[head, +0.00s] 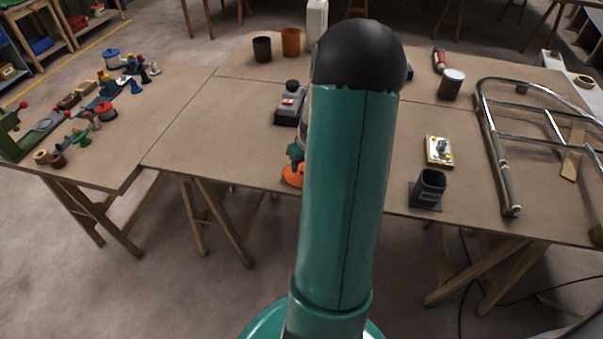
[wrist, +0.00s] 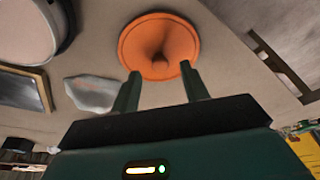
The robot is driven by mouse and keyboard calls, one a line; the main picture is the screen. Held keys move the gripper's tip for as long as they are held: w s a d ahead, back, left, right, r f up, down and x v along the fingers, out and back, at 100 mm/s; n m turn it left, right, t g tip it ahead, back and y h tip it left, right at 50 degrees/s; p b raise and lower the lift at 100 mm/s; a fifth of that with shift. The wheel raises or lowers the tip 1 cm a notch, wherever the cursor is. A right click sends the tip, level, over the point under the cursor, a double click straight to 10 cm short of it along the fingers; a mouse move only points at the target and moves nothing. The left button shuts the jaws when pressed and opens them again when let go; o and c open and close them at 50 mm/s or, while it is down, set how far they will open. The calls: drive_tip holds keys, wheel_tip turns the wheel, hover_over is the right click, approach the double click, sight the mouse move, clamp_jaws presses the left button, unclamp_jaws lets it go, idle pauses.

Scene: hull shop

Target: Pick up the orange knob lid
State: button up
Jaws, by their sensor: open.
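The orange knob lid (wrist: 143,42) is a round orange disc with a central knob, seen near the top middle of the wrist view. In the head view only part of the lid (head: 293,176) shows at the table's front edge, beside my arm, which hides the rest. My gripper (wrist: 158,72) is open, with its two dark green fingers apart and pointing at the lid. The knob lies between and just beyond the fingertips. I cannot tell whether a finger touches the lid. In the head view the gripper is mostly hidden behind my arm.
On the table (head: 240,120), a grey device (head: 288,108) stands behind the lid. A dark square holder (head: 428,188) and a small plate with a fitting (head: 439,151) are to the right, before a metal tube frame (head: 506,165). Brown and orange cups (head: 291,42) stand at the back.

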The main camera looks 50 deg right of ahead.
drive_tip(key=shift+x, duration=1.25)
drive_tip(key=shift+a, duration=0.1)
clamp_jaws()
drive_tip(key=shift+r, duration=0.2)
